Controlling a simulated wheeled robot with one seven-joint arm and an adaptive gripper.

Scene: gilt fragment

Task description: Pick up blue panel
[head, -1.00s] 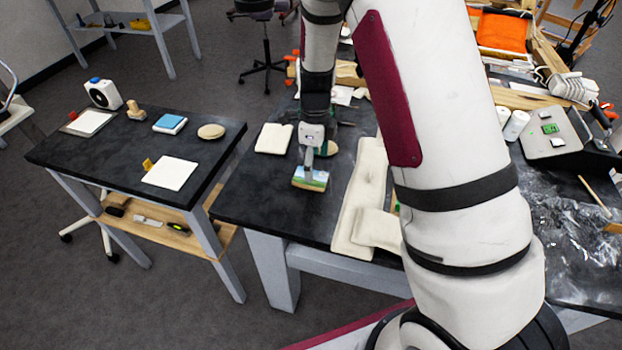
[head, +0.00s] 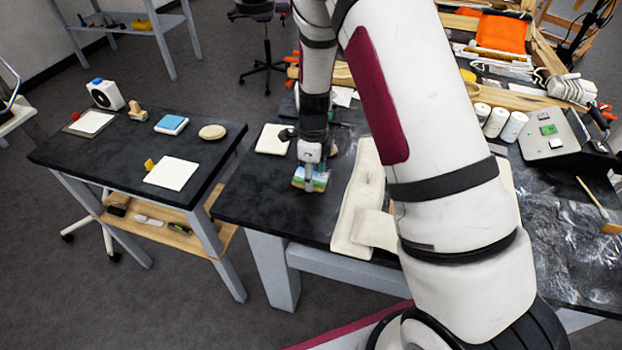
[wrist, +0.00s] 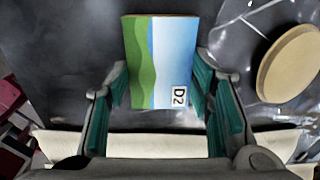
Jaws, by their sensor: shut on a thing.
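My gripper (head: 309,172) is over the near left part of the dark main table. It is shut on a small blue and green painted panel (head: 319,182). In the wrist view the panel (wrist: 158,62) has a wavy green band, a pale strip, a blue side and a "D2" label. The finger pads of my gripper (wrist: 160,92) are at its two lower side edges. I cannot tell whether the panel touches the table. A separate light-blue square block (head: 171,124) lies on the left side table, away from my gripper.
A long cream pad (head: 358,205) lies right of the gripper. A pale square slab (head: 272,140) lies to its left. The side table (head: 110,160) holds a white sheet (head: 171,173) and a round disc (head: 212,132). A tan disc (wrist: 290,65) shows at right in the wrist view.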

